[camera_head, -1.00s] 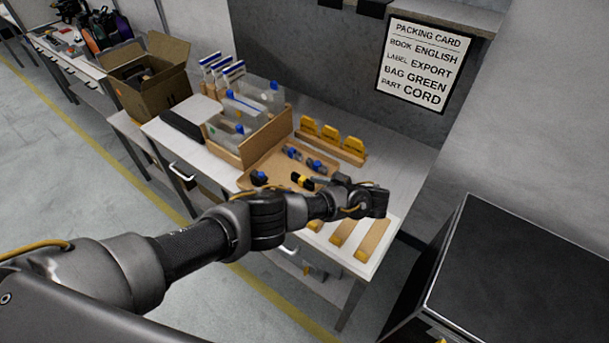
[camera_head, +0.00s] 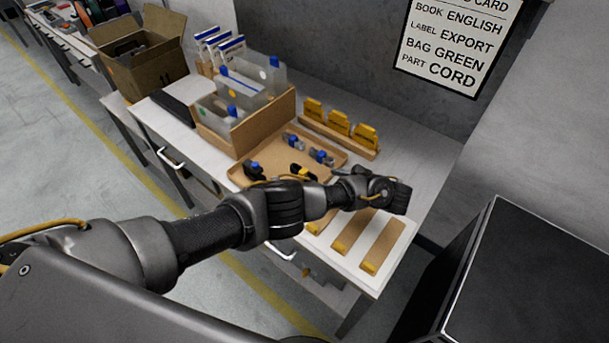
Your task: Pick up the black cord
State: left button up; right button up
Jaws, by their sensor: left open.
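A shallow tan tray (camera_head: 336,155) on the white table holds several small bundles. Two bundles at its back, one of them here (camera_head: 321,156), are grey-black with blue. A dark bundle with blue (camera_head: 252,168) lies at its front left. A black bundle with a yellow part (camera_head: 301,172) lies near its front edge, partly behind my arm. Which of these is the black cord I cannot tell for certain. My left gripper (camera_head: 392,195) is open, to the right of the tray above the table's right part, and holds nothing that I can see. My right gripper is not in view.
A wooden box (camera_head: 263,126) with clear bags stands left of the tray. Yellow blocks (camera_head: 340,124) stand in a wooden rack behind it. Tan strips with yellow ends (camera_head: 382,246) lie at the table's front right. A packing card (camera_head: 453,45) hangs on the wall, reading "part cord".

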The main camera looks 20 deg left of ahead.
aim_at(309, 174)
pick_arm(q)
jog(key=b+x, duration=0.1)
jog(key=x, duration=0.3)
jog(key=shift+f+b, duration=0.2)
jog(key=shift+b, duration=0.1)
jog(key=shift+w+a, duration=0.1)
jog(key=shift+a, duration=0.15)
jog(key=shift+a+f+b, duration=0.1)
jog(key=shift+a+b, duration=0.1)
jog(key=shift+b, duration=0.15)
jog(key=x, duration=0.4)
jog(key=shift+w+a+f, duration=0.15)
jog(key=shift+a, duration=0.15)
jog(key=c, duration=1.1)
jog(key=shift+c, duration=0.2)
